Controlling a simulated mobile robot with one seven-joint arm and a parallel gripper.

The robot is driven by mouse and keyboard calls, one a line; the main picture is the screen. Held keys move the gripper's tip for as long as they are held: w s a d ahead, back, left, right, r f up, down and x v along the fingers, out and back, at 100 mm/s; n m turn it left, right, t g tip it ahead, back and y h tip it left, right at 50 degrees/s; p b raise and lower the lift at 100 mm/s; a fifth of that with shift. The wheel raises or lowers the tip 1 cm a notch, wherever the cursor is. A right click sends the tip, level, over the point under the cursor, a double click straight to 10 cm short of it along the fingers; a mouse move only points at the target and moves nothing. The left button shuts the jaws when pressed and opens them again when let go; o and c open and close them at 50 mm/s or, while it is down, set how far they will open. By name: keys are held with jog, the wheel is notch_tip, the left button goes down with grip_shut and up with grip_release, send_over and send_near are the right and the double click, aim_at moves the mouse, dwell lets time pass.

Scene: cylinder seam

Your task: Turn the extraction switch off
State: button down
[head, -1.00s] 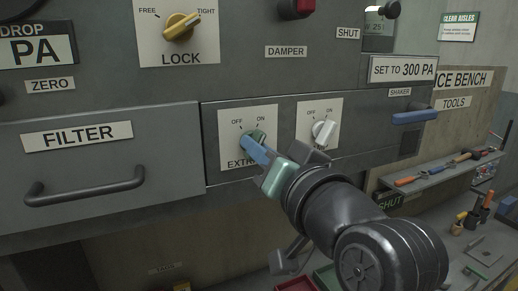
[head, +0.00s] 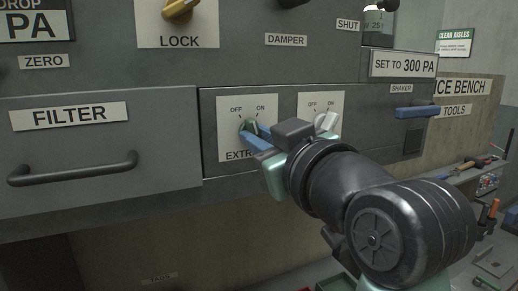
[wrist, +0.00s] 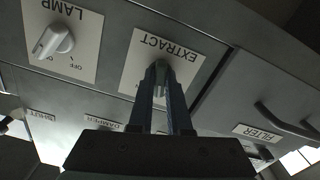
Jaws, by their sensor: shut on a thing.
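The extraction switch (head: 250,124) is a pale green knob on a white plate marked OFF on the left and ON on the right. It also shows in the wrist view (wrist: 160,78), below the upside-down EXTRACT label. My gripper (head: 254,137) is shut on the knob, with its blue fingers on either side of it. In the wrist view, its fingertips (wrist: 161,72) enclose the knob. The fingers and wrist hide part of the plate and label. Exactly where the knob points is hard to tell; its visible part lies between the two marks.
The white lamp switch (head: 326,122) is close to the right of my gripper. The filter drawer (head: 90,150) has a projecting dark handle (head: 75,168) on the left. The yellow lock knob (head: 179,10) is above, and the blue shaker handle (head: 417,111) sticks out at right.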

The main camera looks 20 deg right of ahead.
jog(key=shift+n+b, duration=0.65)
jog(key=shift+n, duration=0.65)
jog(key=shift+r, duration=0.1)
jog(key=c, duration=0.9)
grip_release()
jog(key=shift+o, duration=0.2)
jog(key=s+b, duration=0.4)
jog(key=s, duration=0.9)
jog(key=shift+d, duration=0.2)
